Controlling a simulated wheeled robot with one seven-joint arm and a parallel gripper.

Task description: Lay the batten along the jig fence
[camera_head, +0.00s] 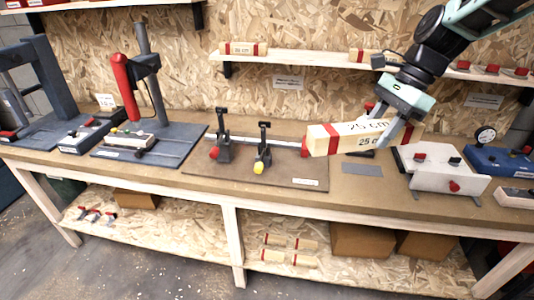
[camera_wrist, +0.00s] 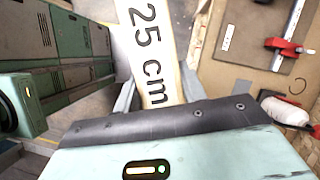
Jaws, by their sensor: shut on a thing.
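The batten (camera_head: 345,136) is a pale wooden bar marked "25 cm" with red bands. My gripper (camera_head: 390,122) is shut on it and holds it above the bench, at the right end of the jig. In the wrist view the batten (camera_wrist: 150,40) runs up and away from between the fingers (camera_wrist: 156,95). The jig is a dark board (camera_head: 285,177) with two black toggle clamps, one with a red tip (camera_head: 223,140) and one with a yellow tip (camera_head: 263,150). A low strip behind the clamps (camera_head: 280,142) looks like the fence; the batten hides the area behind it.
A white box fixture (camera_head: 440,170) with red knobs stands right of the jig, past a grey plate (camera_head: 361,168). A red-handled press (camera_head: 122,80) stands left. A wall shelf (camera_head: 300,58) with more battens hangs behind. More battens (camera_head: 290,250) lie below the bench.

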